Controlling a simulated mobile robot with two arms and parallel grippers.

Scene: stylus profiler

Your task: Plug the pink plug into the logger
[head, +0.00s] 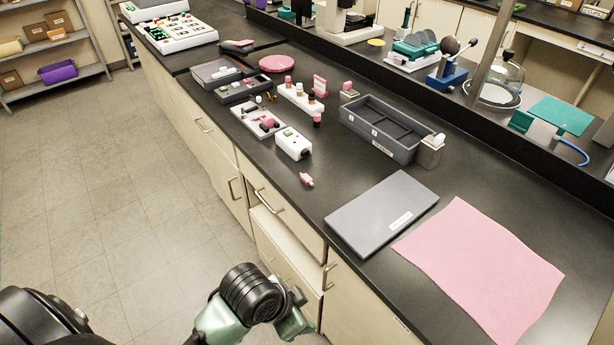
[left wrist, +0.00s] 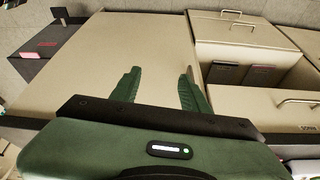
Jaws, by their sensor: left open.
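A small pink plug (head: 306,179) lies on the black bench near its front edge. A white box with a green mark and a dark round spot on its end (head: 293,144) stands just behind it; it looks like the logger, though I cannot read a label. My left gripper (head: 298,318) is low in front of the bench, well below and apart from the plug. In the left wrist view my left gripper (left wrist: 161,75) is open and empty, its green fingers in front of cream cabinet panels. The plug and white box cannot be made out there. My right gripper is not in view.
A grey flat case (head: 382,213) and a pink cloth (head: 480,262) lie to the right of the plug. A grey divided bin (head: 378,133) stands behind. A white tray with pink pieces (head: 257,119) is left of the white box. Cabinet handles (head: 328,275) project from the bench front.

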